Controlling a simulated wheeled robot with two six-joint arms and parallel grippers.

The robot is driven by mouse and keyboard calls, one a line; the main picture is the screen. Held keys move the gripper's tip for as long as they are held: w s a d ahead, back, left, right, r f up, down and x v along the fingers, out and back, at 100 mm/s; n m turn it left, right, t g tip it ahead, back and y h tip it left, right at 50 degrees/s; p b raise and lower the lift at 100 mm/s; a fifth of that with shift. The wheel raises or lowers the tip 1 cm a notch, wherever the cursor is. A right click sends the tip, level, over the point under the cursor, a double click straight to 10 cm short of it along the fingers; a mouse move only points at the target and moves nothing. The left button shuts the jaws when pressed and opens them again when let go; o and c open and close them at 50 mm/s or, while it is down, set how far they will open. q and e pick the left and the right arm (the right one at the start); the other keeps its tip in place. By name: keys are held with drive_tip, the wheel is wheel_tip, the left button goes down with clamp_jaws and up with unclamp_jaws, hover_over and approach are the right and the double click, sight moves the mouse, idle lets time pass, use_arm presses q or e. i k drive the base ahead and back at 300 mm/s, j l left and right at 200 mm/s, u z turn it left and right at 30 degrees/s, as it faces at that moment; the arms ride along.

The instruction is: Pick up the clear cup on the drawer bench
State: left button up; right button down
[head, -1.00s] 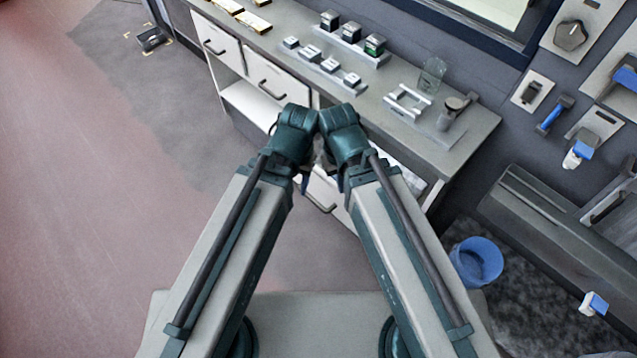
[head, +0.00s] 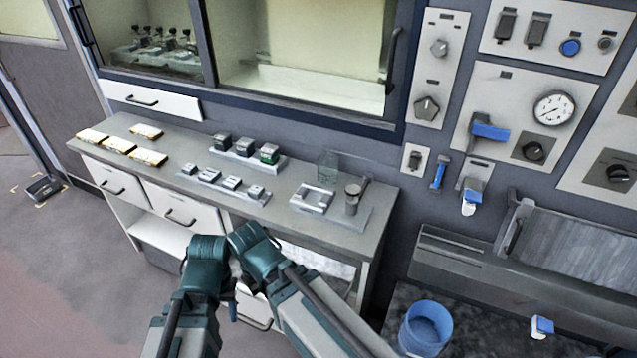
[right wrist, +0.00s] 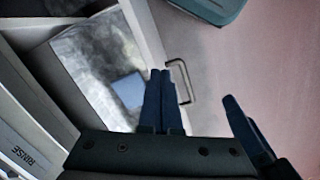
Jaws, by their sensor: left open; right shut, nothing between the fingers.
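The clear cup (head: 327,167) stands upright on the drawer bench (head: 300,232) in the head view, near the back, behind a small white fixture. It is see-through and faint. My left gripper (head: 232,306) is low in front of the bench, mostly hidden by the wrists, open and away from the cup. My right gripper shows in the right wrist view (right wrist: 161,75), with its fingers together and nothing between them. In the head view it is hidden behind its own wrist. The cup is not in the right wrist view.
The white fixture (head: 312,199) and a grey cylindrical tool (head: 352,199) stand close to the cup. Dark blocks (head: 244,147) and small metal pieces (head: 231,182) lie to its left. The window wall rises behind. A blue bin (head: 425,328) stands right of the bench.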

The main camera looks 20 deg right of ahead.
sight(328, 163)
drive_tip(key=i+j, duration=0.55)
drive_tip(key=j, duration=0.15)
drive_tip(key=z, duration=1.2)
